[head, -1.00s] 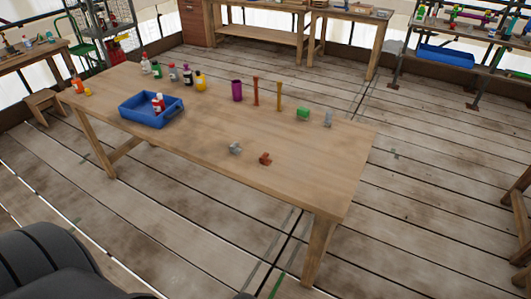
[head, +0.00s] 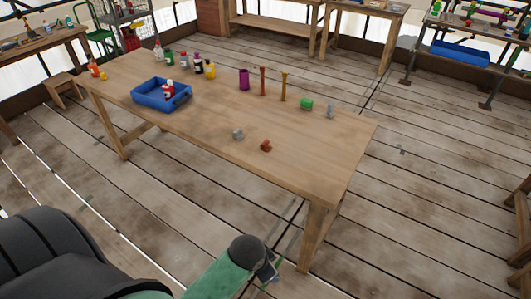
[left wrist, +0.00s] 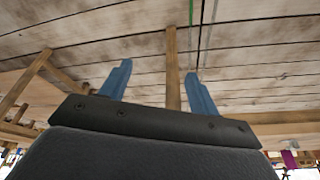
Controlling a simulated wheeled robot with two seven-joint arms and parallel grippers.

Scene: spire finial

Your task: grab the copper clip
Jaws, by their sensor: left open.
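The copper clip (head: 266,146) is a small reddish-brown block-like piece lying on the wooden table (head: 215,135), near its front edge and toward the right end. A similar grey piece (head: 238,134) lies just left of it. My left gripper (head: 268,273) is low in front of the table, below the tabletop and well apart from the clip. In the left wrist view its two blue fingers (left wrist: 157,70) are spread with nothing between them. The clip cannot be made out in that view. My right gripper is not in view.
A blue bin (head: 150,101) holding a red-and-white bottle stands at the table's left. Several bottles, a purple cup (head: 244,79), two thin posts, a green block (head: 306,104) and a grey piece (head: 331,111) line the back. The tabletop around the clip is clear.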

